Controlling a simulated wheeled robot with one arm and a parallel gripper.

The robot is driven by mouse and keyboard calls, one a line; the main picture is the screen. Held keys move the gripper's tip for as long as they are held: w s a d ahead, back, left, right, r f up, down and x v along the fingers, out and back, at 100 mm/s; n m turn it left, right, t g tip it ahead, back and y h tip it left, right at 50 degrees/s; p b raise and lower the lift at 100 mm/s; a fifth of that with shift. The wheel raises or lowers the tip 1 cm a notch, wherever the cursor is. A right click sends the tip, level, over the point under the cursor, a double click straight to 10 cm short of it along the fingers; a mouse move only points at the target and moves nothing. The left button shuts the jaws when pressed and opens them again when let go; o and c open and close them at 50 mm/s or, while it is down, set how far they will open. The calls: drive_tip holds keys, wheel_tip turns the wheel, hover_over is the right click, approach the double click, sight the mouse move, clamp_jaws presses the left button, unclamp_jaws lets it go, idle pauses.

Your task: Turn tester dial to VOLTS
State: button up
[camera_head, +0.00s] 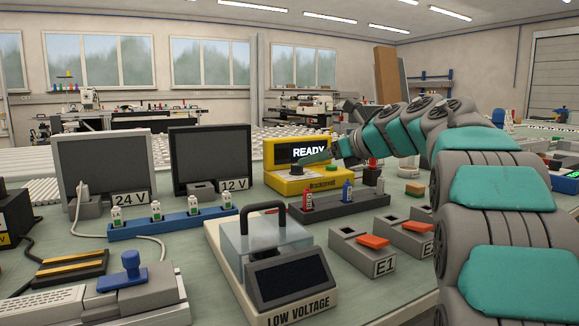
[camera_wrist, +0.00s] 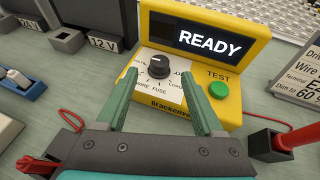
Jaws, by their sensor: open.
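The yellow tester (camera_head: 283,186) stands at the back of the bench, its screen reading READY. In the wrist view the tester (camera_wrist: 236,76) shows a black dial (camera_wrist: 159,66) on a white panel, with a light mark near its top. WIRE and FUSE show below the dial; other labels are partly hidden by my fingers, and I cannot read VOLTS. My gripper (camera_wrist: 159,76) is open, its green fingers on either side of the dial in the picture. Contact cannot be told. In the head view my gripper (camera_head: 312,158) is in front of the tester's screen.
A green TEST button (camera_wrist: 219,89) is right of the dial. A rack (camera_head: 345,204) with red and blue items stands in front of the tester. The LOW VOLTAGE unit (camera_head: 292,283) stands nearer, with the E1 box (camera_head: 362,250) to its right.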

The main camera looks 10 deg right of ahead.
sight(297, 164)
drive_tip(key=x, duration=0.7)
drive_tip(key=shift+w+a+p, duration=0.15)
drive_tip(key=shift+w+p, duration=0.05)
drive_tip(key=shift+p, duration=0.15)
clamp_jaws()
